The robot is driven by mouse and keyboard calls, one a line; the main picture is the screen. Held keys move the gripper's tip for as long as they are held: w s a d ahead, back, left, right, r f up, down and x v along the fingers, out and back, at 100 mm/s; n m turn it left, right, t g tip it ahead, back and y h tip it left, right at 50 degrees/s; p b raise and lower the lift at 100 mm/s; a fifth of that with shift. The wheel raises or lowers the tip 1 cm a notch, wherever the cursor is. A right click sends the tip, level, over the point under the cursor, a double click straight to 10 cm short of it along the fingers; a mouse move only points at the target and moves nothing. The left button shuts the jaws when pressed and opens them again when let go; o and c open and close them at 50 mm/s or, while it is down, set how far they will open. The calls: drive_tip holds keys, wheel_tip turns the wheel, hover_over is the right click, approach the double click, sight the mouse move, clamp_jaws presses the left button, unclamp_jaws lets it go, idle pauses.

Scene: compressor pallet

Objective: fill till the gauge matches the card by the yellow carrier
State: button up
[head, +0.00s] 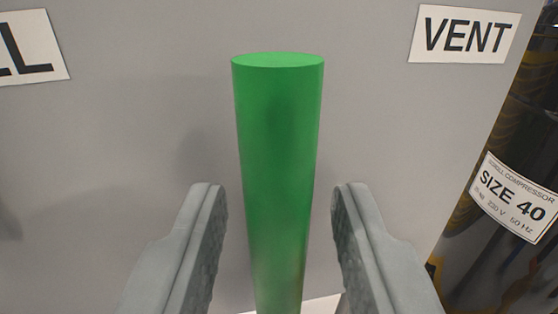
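A green upright cylinder (279,150), like a lever or handle, stands in the middle of the head view in front of a grey panel. My gripper (281,200) is open, with one finger on each side of the green cylinder. Gaps show between both fingers and the cylinder. The cylinder's lower end runs out of the picture. A "VENT" label (464,35) is at the upper right of the panel. A partly cut-off label ending in "LL" (30,47) is at the upper left. No gauge, card or yellow carrier can be made out.
The grey panel (130,130) fills most of the view behind the fingers. At the right, past the panel's edge, a dark rounded compressor body (505,265) carries a "SIZE 40" label (513,197). A pale strip (322,304) shows at the bottom between the fingers.

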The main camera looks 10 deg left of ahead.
drive_tip(key=shift+w+a, duration=0.1)
drive_tip(key=shift+w, duration=0.4)
clamp_jaws()
